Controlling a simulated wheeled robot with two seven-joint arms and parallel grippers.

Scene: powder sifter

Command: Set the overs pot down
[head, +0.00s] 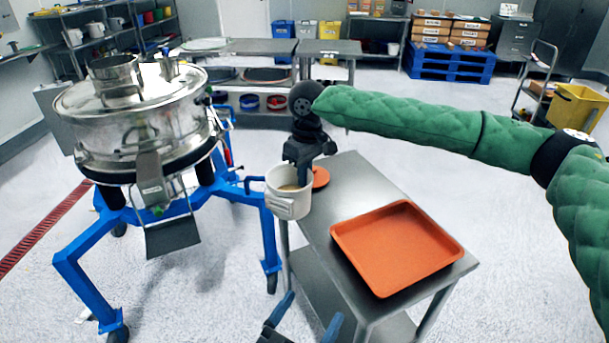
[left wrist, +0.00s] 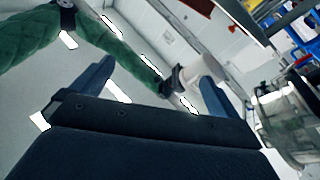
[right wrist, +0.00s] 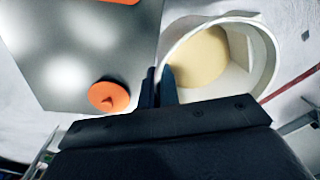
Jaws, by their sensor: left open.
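The overs pot is a white pot (head: 289,203) with pale yellow powder inside. It hangs upright just off the left edge of the steel table (head: 343,183). My right gripper (head: 304,178) is shut on the pot's rim; in the right wrist view its fingers (right wrist: 160,86) pinch the wall of the pot (right wrist: 264,50). The powder (right wrist: 203,58) shows there. My left gripper (head: 308,318) is open and empty, low in front of the table; its spread fingers (left wrist: 150,85) also show in the left wrist view.
An orange tray (head: 395,246) lies on the table's near part. An orange knobbed disc (head: 321,177), possibly a lid, lies at its left edge near the pot. The sifter (head: 140,120) on its blue frame (head: 75,285) stands left. Tabletop behind the tray is bare.

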